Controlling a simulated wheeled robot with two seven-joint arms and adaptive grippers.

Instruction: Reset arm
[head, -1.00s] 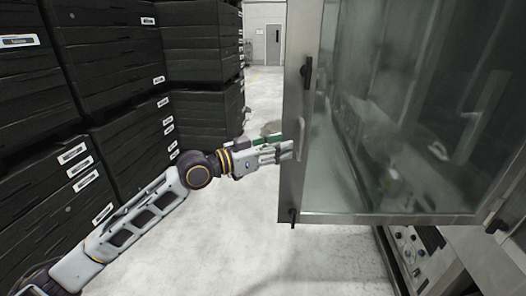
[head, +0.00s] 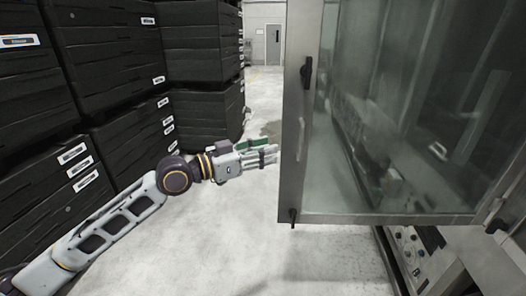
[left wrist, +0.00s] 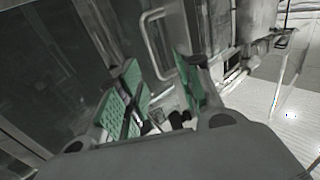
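My left arm reaches in from the lower left in the head view. Its gripper (head: 272,156) is just left of the glass door's metal edge, with a visible gap to the door handle (head: 301,139). In the left wrist view the green-padded fingers (left wrist: 158,78) stand apart with nothing between them, and the curved handle (left wrist: 151,42) is beyond the fingertips. My right gripper is in neither view.
The open glass door (head: 400,216) of the washer fills the right side, with a control panel (head: 412,252) below it. Stacked black crates (head: 110,60) line the left. Pale floor (head: 235,245) is clear between them.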

